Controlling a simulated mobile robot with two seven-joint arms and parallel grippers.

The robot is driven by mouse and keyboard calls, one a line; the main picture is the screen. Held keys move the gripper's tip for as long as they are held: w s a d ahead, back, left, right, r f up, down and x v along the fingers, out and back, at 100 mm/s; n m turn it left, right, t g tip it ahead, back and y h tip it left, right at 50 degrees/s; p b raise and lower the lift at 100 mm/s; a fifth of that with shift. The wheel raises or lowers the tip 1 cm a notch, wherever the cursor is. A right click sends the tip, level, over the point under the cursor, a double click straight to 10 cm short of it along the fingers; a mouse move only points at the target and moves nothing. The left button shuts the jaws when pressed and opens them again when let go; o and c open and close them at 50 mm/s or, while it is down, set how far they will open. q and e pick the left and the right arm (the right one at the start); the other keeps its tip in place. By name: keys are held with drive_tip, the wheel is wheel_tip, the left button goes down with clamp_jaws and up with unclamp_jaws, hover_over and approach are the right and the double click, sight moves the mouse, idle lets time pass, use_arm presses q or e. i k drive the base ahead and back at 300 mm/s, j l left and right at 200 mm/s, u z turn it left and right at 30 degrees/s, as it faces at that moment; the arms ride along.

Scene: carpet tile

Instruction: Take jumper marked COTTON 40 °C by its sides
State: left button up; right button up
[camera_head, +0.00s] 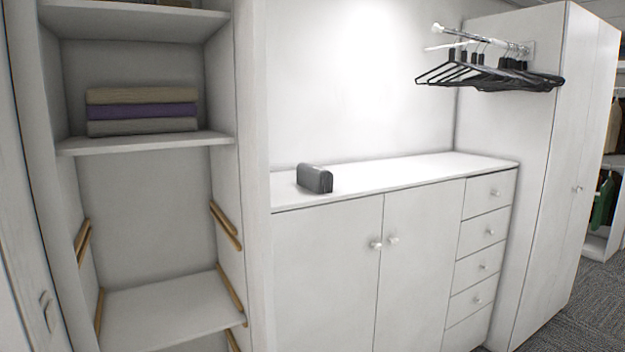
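A stack of three folded cloth items sits on an upper shelf at the left in the head view. The top one is beige (142,95), the middle one purple (142,111) and the bottom one grey (142,127). No label or COTTON 40 °C marking can be read on any of them, so I cannot tell which is the jumper, or whether these are jumpers. Neither of my grippers shows in the view.
The shelf (145,143) under the stack has free room at its front. A lower shelf (165,312) is bare, with wooden rails beside it. A dark grey box-like object (315,179) stands on the white counter (420,172). Black hangers (490,76) hang from a rail at right.

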sight(318, 180)
drive_tip(key=l+u, duration=0.1)
drive_tip(key=u, duration=0.25)
drive_tip(key=i+l+u, duration=0.1)
drive_tip(key=u, duration=0.25)
drive_tip(key=l+u, duration=0.1)
drive_tip(key=u, duration=0.25)
drive_tip(key=l+u, duration=0.35)
drive_tip(key=l, duration=0.15)
drive_tip(key=i+l+u, duration=0.1)
drive_tip(key=l+u, duration=0.2)
drive_tip(key=l, duration=0.2)
drive_tip(key=l+u, duration=0.15)
drive_tip(key=l, duration=0.35)
drive_tip(key=k+l+u, duration=0.15)
drive_tip(key=l, duration=0.4)
drive_tip(key=k+l, duration=0.1)
drive_tip(key=l, duration=0.4)
drive_tip(key=l+u, duration=0.1)
drive_tip(key=l, duration=0.45)
drive_tip(key=k, duration=0.05)
